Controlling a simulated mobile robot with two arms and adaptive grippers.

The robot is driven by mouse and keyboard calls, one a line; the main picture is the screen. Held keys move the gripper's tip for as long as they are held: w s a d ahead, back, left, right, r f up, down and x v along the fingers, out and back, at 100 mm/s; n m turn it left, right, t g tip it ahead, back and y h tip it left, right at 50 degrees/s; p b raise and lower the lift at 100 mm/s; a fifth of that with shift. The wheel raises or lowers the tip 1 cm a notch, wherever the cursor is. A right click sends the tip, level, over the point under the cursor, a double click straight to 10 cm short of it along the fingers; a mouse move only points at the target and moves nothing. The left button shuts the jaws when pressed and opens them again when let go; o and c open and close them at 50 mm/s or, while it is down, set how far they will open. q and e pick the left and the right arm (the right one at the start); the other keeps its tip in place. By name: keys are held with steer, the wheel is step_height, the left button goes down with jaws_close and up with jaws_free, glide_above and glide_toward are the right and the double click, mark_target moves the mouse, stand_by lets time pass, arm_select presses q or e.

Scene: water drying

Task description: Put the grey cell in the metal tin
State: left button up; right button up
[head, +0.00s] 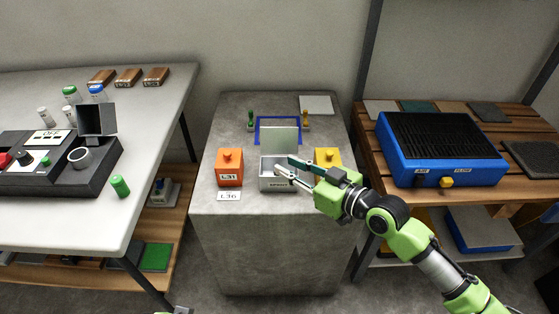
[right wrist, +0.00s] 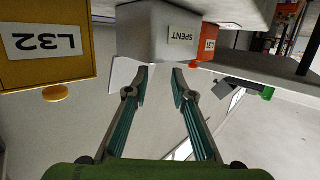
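The metal tin (head: 278,185) is a grey box labelled SPENT, standing on the middle stand with its lid raised at the back. It shows upside down in the right wrist view (right wrist: 150,35). My right gripper (head: 287,166) is over the tin's opening, coming from the right. Its fingers are apart, with nothing seen between them in the right wrist view (right wrist: 162,85). I cannot make out a grey cell in the tin; the fingers and walls hide part of the inside. Two small pale cylinders (head: 43,116) stand on the left table.
An orange box (head: 229,168) labelled L31 stands left of the tin, and a yellow box (head: 327,158) right of it. A blue frame (head: 262,124) is behind. A black device (head: 70,175) and a green cylinder (head: 120,187) are on the left table.

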arm_select(q)
step_height(320, 180, down, 2)
steer(key=shift+f, duration=0.1)
arm_select(e)
steer(key=v, duration=0.7)
steer(key=shift+s+d, duration=0.25)
steer(key=shift+s, duration=0.05)
